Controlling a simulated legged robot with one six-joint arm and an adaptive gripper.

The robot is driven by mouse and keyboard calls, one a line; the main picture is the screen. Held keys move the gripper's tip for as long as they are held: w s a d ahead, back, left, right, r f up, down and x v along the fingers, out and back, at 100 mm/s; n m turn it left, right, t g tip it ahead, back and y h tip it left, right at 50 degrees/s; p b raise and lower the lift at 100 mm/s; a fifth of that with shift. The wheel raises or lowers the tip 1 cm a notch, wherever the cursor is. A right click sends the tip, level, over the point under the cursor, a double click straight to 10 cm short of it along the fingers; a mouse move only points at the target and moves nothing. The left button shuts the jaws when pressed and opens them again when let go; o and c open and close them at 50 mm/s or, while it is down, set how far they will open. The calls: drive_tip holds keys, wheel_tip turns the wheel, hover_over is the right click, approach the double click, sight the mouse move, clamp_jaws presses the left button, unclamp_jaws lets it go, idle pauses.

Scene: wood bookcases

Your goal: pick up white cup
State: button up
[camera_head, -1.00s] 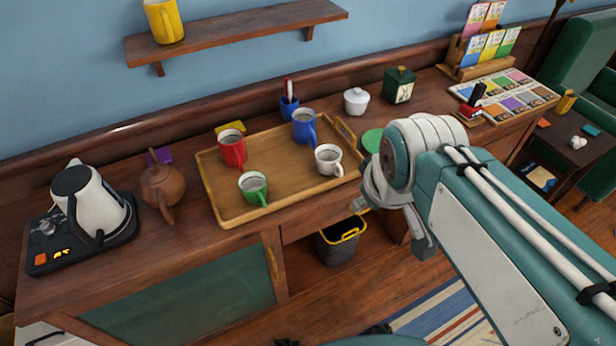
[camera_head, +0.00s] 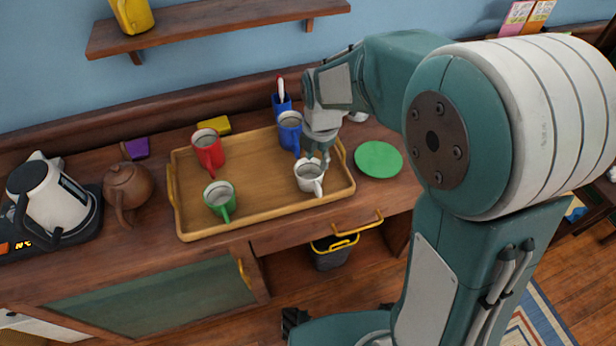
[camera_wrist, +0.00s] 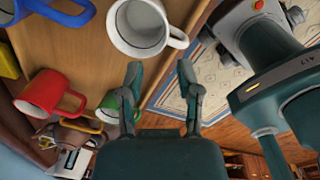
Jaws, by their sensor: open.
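The white cup (camera_head: 309,176) stands upright near the right end of the wooden tray (camera_head: 262,203), its handle towards the lower right. In the wrist view the white cup (camera_wrist: 139,29) is at the top, just beyond the fingertips, with its handle to the right. My gripper (camera_head: 317,158) is over the tray's right part, right above and behind the cup, pointing down. In the wrist view my gripper (camera_wrist: 160,75) has its two fingers spread with nothing between them. Whether a finger touches the cup cannot be told.
On the tray are a red cup (camera_head: 208,152), a green cup (camera_head: 219,199) and a blue cup (camera_head: 289,130) close to my gripper. A green disc (camera_head: 378,159) lies right of the tray. A teapot (camera_head: 127,188) and kettle (camera_head: 50,199) stand left. A shelf (camera_head: 215,28) hangs above.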

sight(319, 182)
drive_tip(key=f, duration=0.2)
drive_tip(key=d+f, duration=0.1)
drive_tip(key=f, duration=0.2)
drive_tip(key=shift+w+f, duration=0.1)
drive_tip(key=shift+f, duration=0.05)
drive_tip(key=f, duration=0.4)
drive_tip(key=shift+w+a+f, duration=0.15)
drive_tip(key=shift+a+f, duration=0.1)
drive_tip(key=shift+a, duration=0.05)
drive_tip(key=shift+d, duration=0.1)
drive_tip(key=shift+c, duration=0.4)
clamp_jaws()
